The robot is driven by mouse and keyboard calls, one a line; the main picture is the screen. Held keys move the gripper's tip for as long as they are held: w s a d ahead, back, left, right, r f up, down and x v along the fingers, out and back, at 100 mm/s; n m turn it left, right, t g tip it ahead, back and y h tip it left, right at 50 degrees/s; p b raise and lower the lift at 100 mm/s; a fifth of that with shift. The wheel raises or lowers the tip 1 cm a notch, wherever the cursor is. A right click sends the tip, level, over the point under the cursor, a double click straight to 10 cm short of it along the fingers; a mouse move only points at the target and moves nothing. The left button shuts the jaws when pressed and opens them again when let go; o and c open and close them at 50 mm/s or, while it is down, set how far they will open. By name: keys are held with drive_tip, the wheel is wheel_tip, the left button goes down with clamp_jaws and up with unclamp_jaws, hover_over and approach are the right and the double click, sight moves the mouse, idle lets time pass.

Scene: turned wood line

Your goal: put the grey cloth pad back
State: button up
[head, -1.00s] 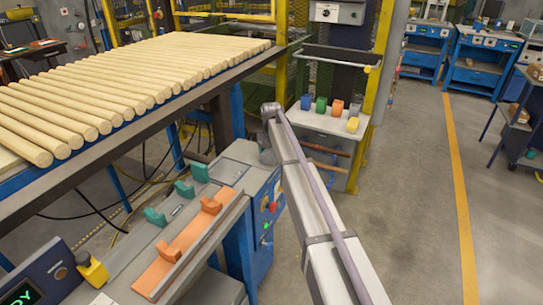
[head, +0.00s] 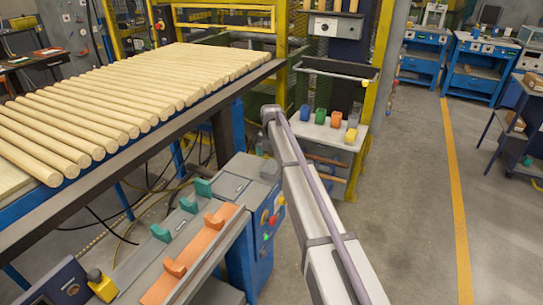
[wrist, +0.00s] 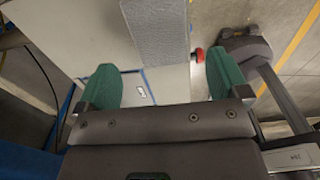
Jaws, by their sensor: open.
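The grey cloth pad (wrist: 158,30) is a textured grey strip at the top of the wrist view, lying on a pale surface (wrist: 95,35). My gripper (wrist: 163,80) is open, with green fingertips set wide apart. Nothing shows between the fingers except the pale surface and part of a blue-outlined rectangle (wrist: 150,88). The pad's near end lies just beyond the fingertips, at the edge of the outline. The lower part of the outline is hidden by my gripper. I cannot make out the pad or my gripper in the head view.
A red button (wrist: 197,55) lies right of the pad. In the head view, orange cradles (head: 175,268) and green cradles (head: 161,233) stand on the near machine. Wooden rods (head: 120,105) cover the table at left. Small coloured blocks (head: 320,116) sit on a shelf behind my arm.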

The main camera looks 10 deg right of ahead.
sight(272, 167)
wheel_tip(272, 167, up, 6)
drive_tip(key=p, duration=0.4)
drive_tip(key=s+m, duration=2.8)
drive_tip(key=s, duration=1.3)
drive_tip(key=shift+m, duration=0.3)
drive_tip(key=shift+f, duration=0.1)
